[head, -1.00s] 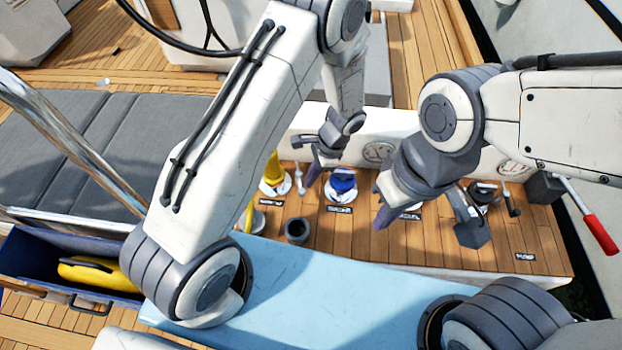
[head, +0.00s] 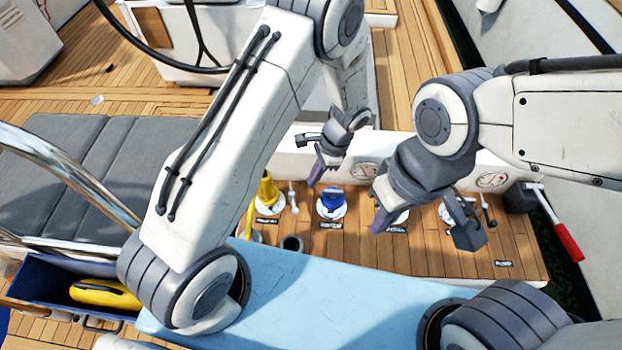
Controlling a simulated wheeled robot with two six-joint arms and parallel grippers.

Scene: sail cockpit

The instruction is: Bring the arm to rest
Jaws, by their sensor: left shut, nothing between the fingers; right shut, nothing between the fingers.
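My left gripper (head: 316,178) hangs from the white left arm, pointing down above the console behind the deck fittings. Its narrow purple-grey fingers are shut and hold nothing. My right gripper (head: 383,220) points down at centre right, its purple-grey fingers shut and empty. It overlaps a white round fitting in the picture, and I cannot tell the gap between them. Both arms are bent and apart from each other.
A yellow fitting (head: 267,190) and a blue fitting (head: 332,203) stand on the wooden deck ahead. A red-handled lever (head: 567,242) is at right. A blue box (head: 38,275) holding a yellow object is at lower left, near a steel rail (head: 75,177).

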